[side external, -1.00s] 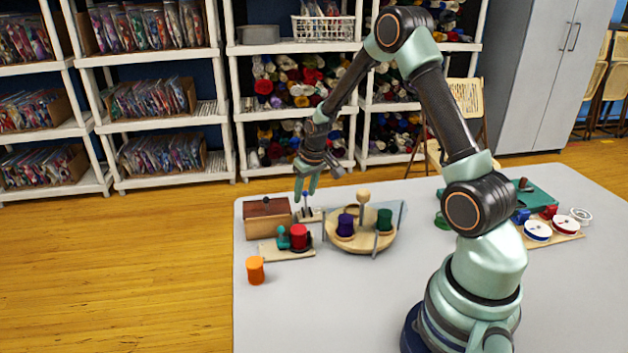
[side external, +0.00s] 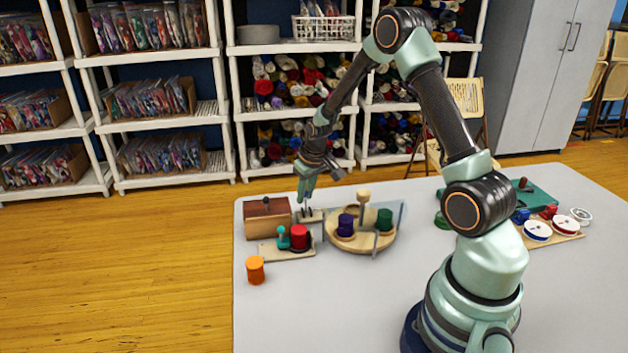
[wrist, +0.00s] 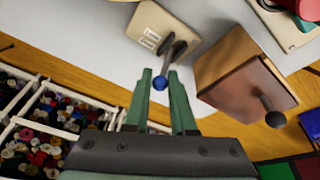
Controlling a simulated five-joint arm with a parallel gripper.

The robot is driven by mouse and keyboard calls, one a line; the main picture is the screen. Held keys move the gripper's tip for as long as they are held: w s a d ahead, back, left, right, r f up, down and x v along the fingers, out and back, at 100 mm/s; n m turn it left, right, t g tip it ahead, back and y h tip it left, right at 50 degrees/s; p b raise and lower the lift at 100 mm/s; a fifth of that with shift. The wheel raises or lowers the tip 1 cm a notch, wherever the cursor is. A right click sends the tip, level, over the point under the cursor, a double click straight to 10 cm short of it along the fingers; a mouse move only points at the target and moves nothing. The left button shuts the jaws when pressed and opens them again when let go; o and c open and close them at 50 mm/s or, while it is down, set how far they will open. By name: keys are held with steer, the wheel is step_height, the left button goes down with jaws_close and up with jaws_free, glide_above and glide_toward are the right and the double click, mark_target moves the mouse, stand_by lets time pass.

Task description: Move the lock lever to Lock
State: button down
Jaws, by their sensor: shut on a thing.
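The lock lever is a thin dark lever with a blue ball knob (wrist: 160,83), standing from a beige base plate (wrist: 150,27) with two small white labels, too small to read. In the side view the base plate (side external: 312,215) lies between a wooden box and a round wooden stand. My gripper (side external: 304,196) reaches down over the lever from the back; its fingers (wrist: 160,80) lie on both sides of the knob, shut on the lever. The knob is hidden by the fingers in the side view.
A brown wooden box (side external: 267,217) with a dark knob stands close left of the lever. The round stand (side external: 362,240) with purple and green spools is close right. A board with a red spool (side external: 299,236) and an orange spool (side external: 255,270) are nearer. The front table is clear.

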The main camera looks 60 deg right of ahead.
steer(key=shift+s+a+r, duration=0.2)
steer(key=shift+s+a, duration=0.35)
steer(key=shift+a, duration=0.05)
steer(key=shift+s+a, duration=0.5)
steer(key=shift+a, duration=0.1)
